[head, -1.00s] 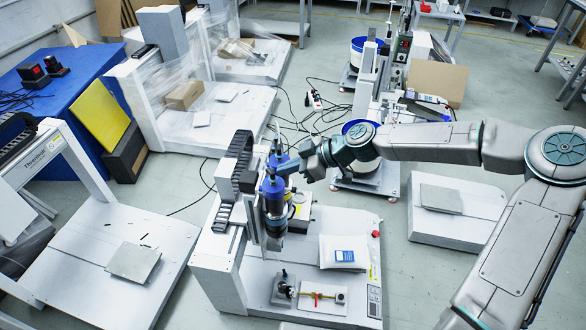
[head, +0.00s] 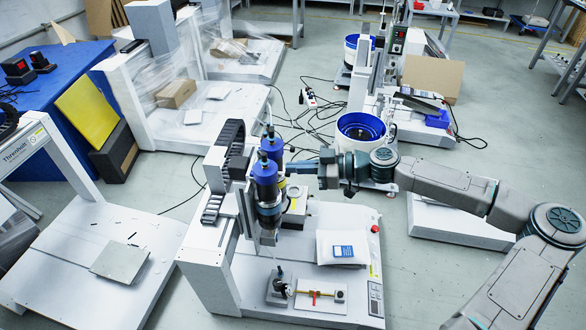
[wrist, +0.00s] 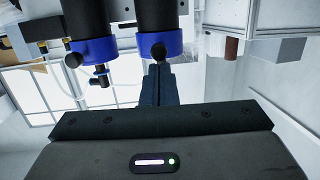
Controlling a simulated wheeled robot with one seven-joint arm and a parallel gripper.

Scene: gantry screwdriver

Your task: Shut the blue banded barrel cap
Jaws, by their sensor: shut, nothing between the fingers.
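Two dark barrels with blue caps stand side by side on the gantry machine (head: 222,250). In the head view, the front blue cap (head: 264,174) is nearer and the rear one (head: 272,146) sits behind it. In the wrist view, blue bands circle the ends of both barrels, one at left (wrist: 92,50) and one in the middle (wrist: 172,42). My gripper (wrist: 158,70) is shut and empty, its fingertips close to a dark knob at the middle blue band. I cannot tell if they touch. In the head view it reaches in from the right, beside the barrels.
A white packet (head: 342,248) with a blue label and a small brass-coloured fixture (head: 318,293) lie on the machine's base. A white drum with a blue rim (head: 361,128) stands behind my arm. Black cables cross the floor behind. The floor at front right is open.

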